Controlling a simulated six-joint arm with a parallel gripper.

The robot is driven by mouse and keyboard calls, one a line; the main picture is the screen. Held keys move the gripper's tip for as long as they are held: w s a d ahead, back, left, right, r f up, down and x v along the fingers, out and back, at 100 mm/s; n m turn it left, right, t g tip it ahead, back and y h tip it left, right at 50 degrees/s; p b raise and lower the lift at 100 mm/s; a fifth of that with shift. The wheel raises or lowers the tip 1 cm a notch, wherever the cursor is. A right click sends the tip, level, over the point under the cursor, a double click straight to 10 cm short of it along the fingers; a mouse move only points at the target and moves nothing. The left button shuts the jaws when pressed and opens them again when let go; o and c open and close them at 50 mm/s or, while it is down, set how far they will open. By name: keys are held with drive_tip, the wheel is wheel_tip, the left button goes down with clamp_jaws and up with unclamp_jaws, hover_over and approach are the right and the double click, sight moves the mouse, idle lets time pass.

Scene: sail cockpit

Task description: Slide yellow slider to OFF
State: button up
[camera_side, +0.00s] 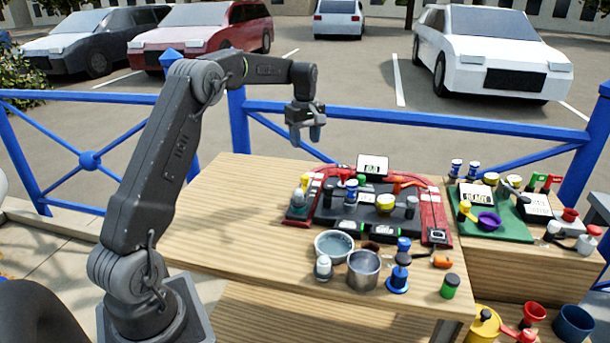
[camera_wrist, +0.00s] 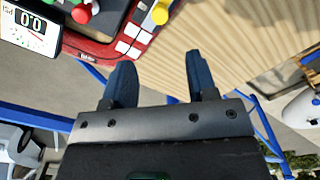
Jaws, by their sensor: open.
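My gripper (camera_side: 306,138) hangs above and behind the back left part of the red and black control panel (camera_side: 322,217). Its two blue fingers stand apart with nothing between them in the wrist view (camera_wrist: 160,66). A small yellow knob (camera_side: 304,179) shows at the panel's back left corner, apart from the fingers. A yellow knob (camera_wrist: 161,12) also shows at the wrist view's top edge, beyond the fingertips. A larger yellow knob (camera_side: 385,202) sits near the panel's middle. I cannot tell which is the slider, and no OFF mark is readable.
A white display (camera_side: 372,166) stands at the panel's back; it reads 0.0 in the wrist view (camera_wrist: 30,24). Cups, including a metal one (camera_side: 363,270), and blue knobs stand in front. A green board (camera_side: 497,226) lies right. The wooden table's left side (camera_side: 235,215) is clear.

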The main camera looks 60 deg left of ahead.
sight(305, 176)
wheel_tip(305, 176, down, 12)
drive_tip(key=shift+r, duration=0.15)
idle(0.3)
clamp_jaws()
idle(0.4)
